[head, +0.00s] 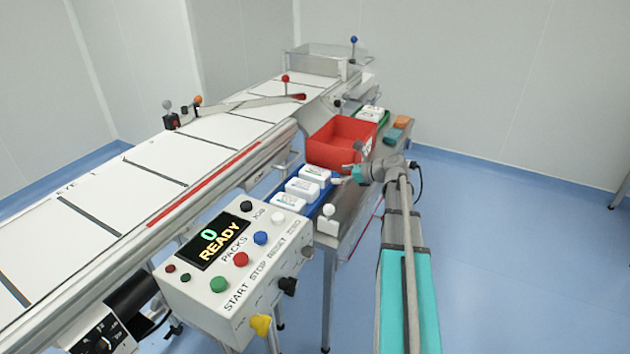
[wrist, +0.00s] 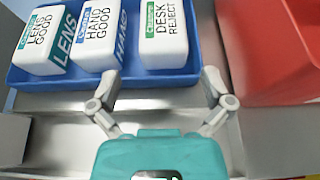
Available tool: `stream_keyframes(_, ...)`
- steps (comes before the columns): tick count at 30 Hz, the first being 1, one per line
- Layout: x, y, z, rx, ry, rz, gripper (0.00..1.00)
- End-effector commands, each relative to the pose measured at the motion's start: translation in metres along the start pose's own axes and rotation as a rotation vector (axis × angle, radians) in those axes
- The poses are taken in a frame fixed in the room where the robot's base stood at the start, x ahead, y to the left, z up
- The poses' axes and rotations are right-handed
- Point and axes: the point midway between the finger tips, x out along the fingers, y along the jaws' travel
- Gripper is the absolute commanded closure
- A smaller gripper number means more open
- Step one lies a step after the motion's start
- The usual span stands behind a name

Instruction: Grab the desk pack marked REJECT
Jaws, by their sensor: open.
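The desk pack (wrist: 168,35), a white box with a green label reading DESK REJECT, lies at the right end of the blue tray (wrist: 75,84) in the wrist view. In the head view it is the pack (head: 315,173) nearest the red bin. My gripper (wrist: 160,74) is open and empty, its fingers pointing at the near end of the desk pack, one toward each side. Whether they touch it I cannot tell. In the head view my gripper (head: 341,176) is beside the tray.
Packs marked HAND GOOD (wrist: 97,35) and LENS GOOD (wrist: 43,40) lie left of the desk pack in the tray. A red bin (wrist: 275,50) stands close on the right. The control box (head: 235,265) and conveyor (head: 150,180) are to the left in the head view.

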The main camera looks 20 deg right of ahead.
Motion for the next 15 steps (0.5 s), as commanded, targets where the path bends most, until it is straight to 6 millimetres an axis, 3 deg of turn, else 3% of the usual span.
stream_keyframes(15,0.0077,-0.0013,-0.0005,0.0,0.0,0.0,0.0)
